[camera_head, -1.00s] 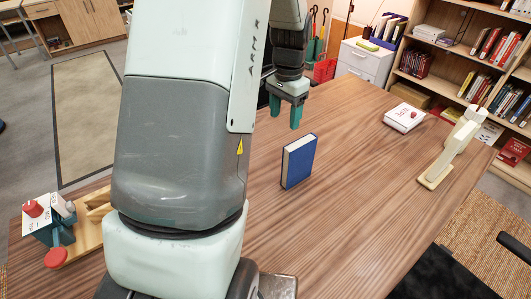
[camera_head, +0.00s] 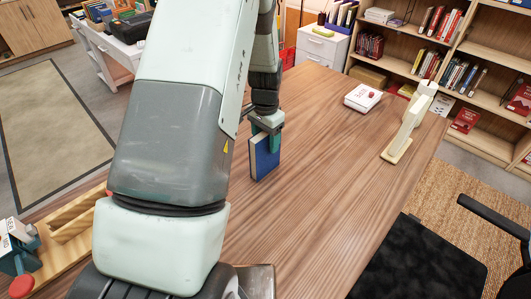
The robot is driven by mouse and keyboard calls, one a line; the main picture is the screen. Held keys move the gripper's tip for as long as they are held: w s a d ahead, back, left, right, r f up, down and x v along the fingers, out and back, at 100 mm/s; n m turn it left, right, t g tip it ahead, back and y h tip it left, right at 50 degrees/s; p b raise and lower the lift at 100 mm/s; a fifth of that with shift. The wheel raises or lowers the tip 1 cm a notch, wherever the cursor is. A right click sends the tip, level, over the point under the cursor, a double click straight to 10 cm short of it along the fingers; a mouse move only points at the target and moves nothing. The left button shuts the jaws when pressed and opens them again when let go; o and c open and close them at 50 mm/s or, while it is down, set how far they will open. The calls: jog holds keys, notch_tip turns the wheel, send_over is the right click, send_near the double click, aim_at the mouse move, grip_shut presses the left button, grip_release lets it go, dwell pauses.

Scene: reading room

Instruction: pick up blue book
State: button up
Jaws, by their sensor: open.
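The blue book (camera_head: 267,160) stands upright on the wooden table (camera_head: 330,190), just right of my arm. Its pale page edge faces left. My gripper (camera_head: 271,137) points down at the top of the book, with its teal fingers at the book's upper part. One finger shows in front of the cover; the other is hidden or too small to make out. The jaws are open, and I cannot tell whether a finger touches the book.
A wooden rack (camera_head: 65,235) is at the left. A black chair (camera_head: 425,260) is at the front right. The table right of the book is clear.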

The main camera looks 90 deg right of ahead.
jog(key=shift+f, duration=0.25)
grip_shut()
jog(key=shift+r, duration=0.1)
dwell(0.3)
